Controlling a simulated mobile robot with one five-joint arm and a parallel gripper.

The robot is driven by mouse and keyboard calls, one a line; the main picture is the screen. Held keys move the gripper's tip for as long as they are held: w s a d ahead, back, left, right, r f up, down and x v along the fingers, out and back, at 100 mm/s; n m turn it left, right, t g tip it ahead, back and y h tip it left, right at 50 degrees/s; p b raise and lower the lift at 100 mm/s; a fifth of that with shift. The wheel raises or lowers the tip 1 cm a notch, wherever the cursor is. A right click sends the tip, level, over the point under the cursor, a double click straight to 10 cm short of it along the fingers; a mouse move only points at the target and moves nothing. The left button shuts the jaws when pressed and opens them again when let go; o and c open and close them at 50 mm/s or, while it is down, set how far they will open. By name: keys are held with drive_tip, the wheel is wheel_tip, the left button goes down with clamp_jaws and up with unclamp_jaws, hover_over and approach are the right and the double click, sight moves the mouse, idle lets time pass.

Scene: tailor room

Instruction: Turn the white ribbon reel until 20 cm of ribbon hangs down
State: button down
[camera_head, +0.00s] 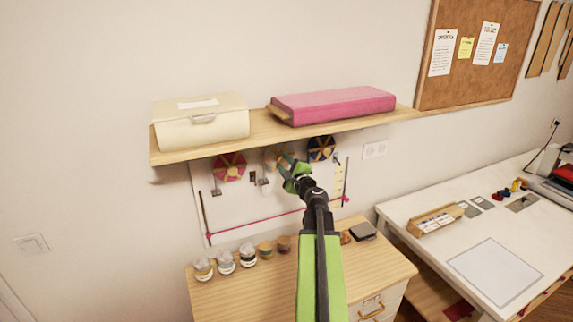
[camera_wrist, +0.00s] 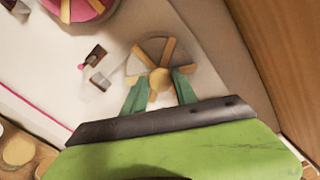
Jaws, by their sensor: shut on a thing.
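The white ribbon reel (camera_wrist: 153,47) is a pale wheel with wooden spokes, mounted on the wall board (camera_head: 225,212) below the shelf. My gripper (camera_wrist: 158,86) is shut on the round wooden knob (camera_wrist: 154,94) at the reel's hub, with one green finger on each side. In the head view my gripper (camera_head: 291,172) covers most of this reel, between the pink reel (camera_head: 229,167) and the dark blue reel (camera_head: 321,148). The pink reel also shows in the wrist view (camera_wrist: 84,8). I cannot make out any hanging white ribbon or its length.
A wooden shelf (camera_head: 270,131) juts out just above the reels, bearing a cream box (camera_head: 201,127) and a pink box (camera_head: 335,105). Several jars (camera_head: 226,262) stand on the cabinet below. A pink line (camera_head: 260,220) crosses the board. A white table (camera_head: 455,250) stands at right.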

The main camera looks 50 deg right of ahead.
drive_tip(key=n, duration=0.7)
drive_tip(key=shift+f, duration=0.2)
drive_tip(key=n, duration=0.8)
drive_tip(key=shift+d+f, duration=0.1)
drive_tip(key=n, duration=0.5)
drive_tip(key=shift+s, duration=0.1)
drive_tip(key=n, duration=0.4)
drive_tip(key=shift+d+n, duration=0.15)
drive_tip(key=shift+n, duration=0.25)
drive_tip(key=c, duration=1)
unclamp_jaws()
